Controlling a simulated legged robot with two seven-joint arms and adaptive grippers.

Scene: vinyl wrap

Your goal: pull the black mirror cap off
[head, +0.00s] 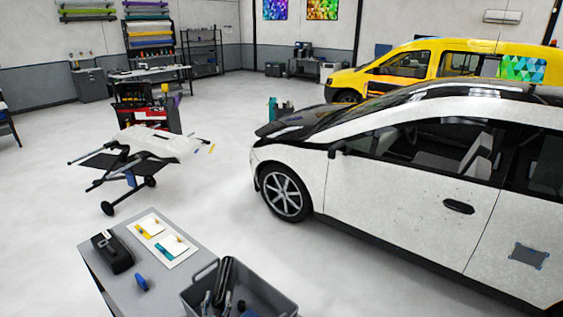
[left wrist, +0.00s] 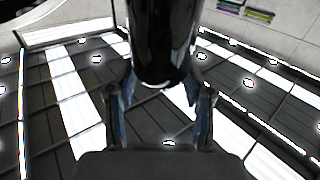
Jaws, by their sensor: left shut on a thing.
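My left gripper (left wrist: 160,110) is shut on a glossy black piece with a rounded near end, which looks like the black mirror cap (left wrist: 162,45). The cap stands up out of the jaws, with one finger on each side of it. A small dark mirror (head: 338,148) shows on the white car (head: 405,190), well away from the gripper. My right gripper is not in view.
The grey bin (head: 272,296) stands by a grey table (head: 185,280). The table holds a black case (head: 112,252), a blue tool (head: 141,282) and a white board (head: 162,236). A panel stand (head: 130,165) is behind. Floor between table and car is clear.

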